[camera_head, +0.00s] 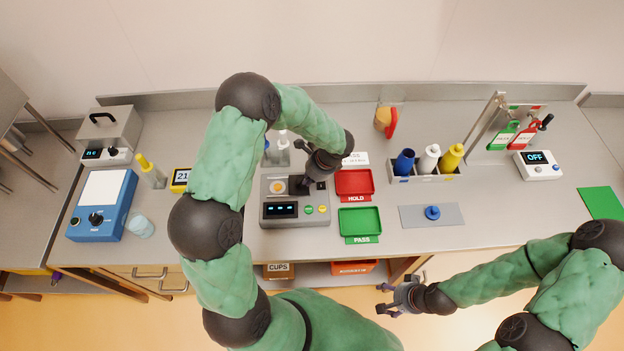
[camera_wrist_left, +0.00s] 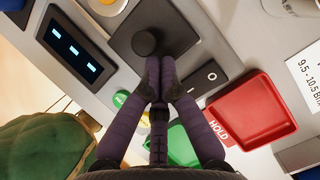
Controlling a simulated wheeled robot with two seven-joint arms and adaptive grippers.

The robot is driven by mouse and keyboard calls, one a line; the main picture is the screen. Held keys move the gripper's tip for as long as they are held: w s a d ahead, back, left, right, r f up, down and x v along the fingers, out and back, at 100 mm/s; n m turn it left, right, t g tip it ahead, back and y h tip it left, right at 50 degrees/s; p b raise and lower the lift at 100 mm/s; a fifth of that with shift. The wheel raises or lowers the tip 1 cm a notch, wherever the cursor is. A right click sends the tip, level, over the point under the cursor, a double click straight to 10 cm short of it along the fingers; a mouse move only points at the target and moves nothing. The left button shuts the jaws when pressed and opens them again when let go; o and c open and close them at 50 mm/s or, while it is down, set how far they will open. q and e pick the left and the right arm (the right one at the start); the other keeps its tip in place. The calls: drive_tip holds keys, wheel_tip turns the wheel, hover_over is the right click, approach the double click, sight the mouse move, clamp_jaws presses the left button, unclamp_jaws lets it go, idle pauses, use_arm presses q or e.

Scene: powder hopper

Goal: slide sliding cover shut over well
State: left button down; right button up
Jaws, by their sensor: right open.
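The sliding cover (camera_wrist_left: 178,28) is a dark square plate with a round black knob (camera_wrist_left: 147,42), on top of a grey device (camera_head: 290,219). The well (camera_head: 278,187) is a round opening with an orange-yellow inside, uncovered to the left of the cover; its edge also shows in the left wrist view (camera_wrist_left: 107,5). My left gripper (camera_wrist_left: 160,72) has its fingertips together right beside the knob; I cannot tell whether they touch it. In the head view, this gripper (camera_head: 309,181) partly hides the cover. My right gripper (camera_head: 393,298) is open and empty, in front of the table.
The device has a display (camera_head: 281,209) and buttons at its front. A red HOLD tray (camera_head: 371,194) and green PASS tray (camera_head: 377,232) lie to its right. Bottles in a rack (camera_head: 425,179) stand further right. A blue-based instrument (camera_head: 103,220) is at the left.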

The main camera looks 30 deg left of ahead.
sight(295, 188)
use_arm(q)
drive_tip(key=s+a, duration=0.1)
drive_tip(key=a, duration=0.1)
drive_tip(key=s+a, duration=0.1)
drive_tip(key=a, duration=0.1)
drive_tip(key=s+a, duration=0.1)
drive_tip(key=a, duration=0.1)
drive_tip(key=shift+s+b, duration=0.4)
use_arm(e)
drive_tip(key=shift+f, duration=0.5)
use_arm(q)
drive_tip(key=shift+w+d, duration=0.15)
drive_tip(key=shift+d, duration=0.1)
drive_tip(key=d, duration=0.2)
drive_tip(key=w+d+r, duration=0.1)
drive_tip(key=d, duration=0.1)
drive_tip(key=v, duration=0.8)
drive_tip(key=shift+r, duration=0.45)
use_arm(e)
drive_tip(key=shift+d+r, duration=0.2)
drive_tip(key=shift+d, duration=0.45)
use_arm(q)
drive_tip(key=shift+s, duration=0.1)
